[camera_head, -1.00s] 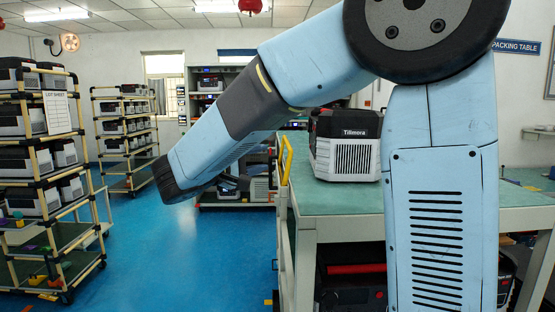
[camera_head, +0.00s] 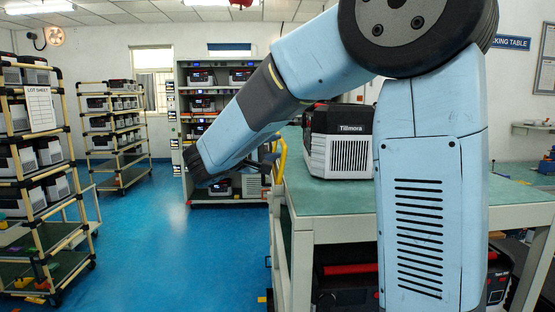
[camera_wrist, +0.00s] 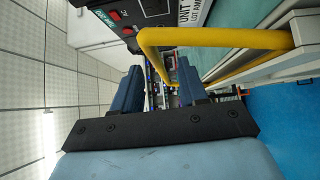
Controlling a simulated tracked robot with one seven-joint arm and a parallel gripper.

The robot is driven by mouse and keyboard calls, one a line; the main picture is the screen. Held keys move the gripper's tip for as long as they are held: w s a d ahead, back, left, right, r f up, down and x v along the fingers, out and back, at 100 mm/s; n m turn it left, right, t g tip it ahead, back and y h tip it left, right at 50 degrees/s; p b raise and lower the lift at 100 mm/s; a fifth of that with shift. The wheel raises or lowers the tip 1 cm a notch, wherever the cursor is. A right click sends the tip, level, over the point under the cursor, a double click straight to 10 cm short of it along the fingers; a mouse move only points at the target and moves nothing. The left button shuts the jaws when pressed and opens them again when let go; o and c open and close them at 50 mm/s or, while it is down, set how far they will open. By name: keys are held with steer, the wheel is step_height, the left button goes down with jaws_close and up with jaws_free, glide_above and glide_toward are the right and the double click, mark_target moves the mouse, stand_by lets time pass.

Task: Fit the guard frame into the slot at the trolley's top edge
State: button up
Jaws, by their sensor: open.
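The yellow guard frame (camera_head: 282,158) stands at the left edge of the green-topped table or trolley (camera_head: 297,225). In the wrist view the frame (camera_wrist: 215,38) is a bent yellow tube, crossing ahead of my gripper and running along the pale green top. Its far end and any slot are hidden or too small to tell. My gripper (camera_wrist: 160,82) is open, with two blue fingers apart and nothing between them; the tube lies beyond the fingertips.
A Tillmora unit (camera_head: 338,142) sits on the green top near its left edge, close to the guard frame. Shelf trolleys with units (camera_head: 35,175) stand at left, and a loaded rack (camera_head: 215,130) at the back. The blue floor (camera_head: 150,245) between is open.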

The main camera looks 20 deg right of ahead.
mark_target(282, 141)
steer(key=shift+w+x, duration=0.25)
steer(key=shift+x, duration=2.25)
steer(key=shift+a, duration=0.15)
steer(key=c, duration=0.7)
jaws_close()
steer(key=shift+f, duration=0.15)
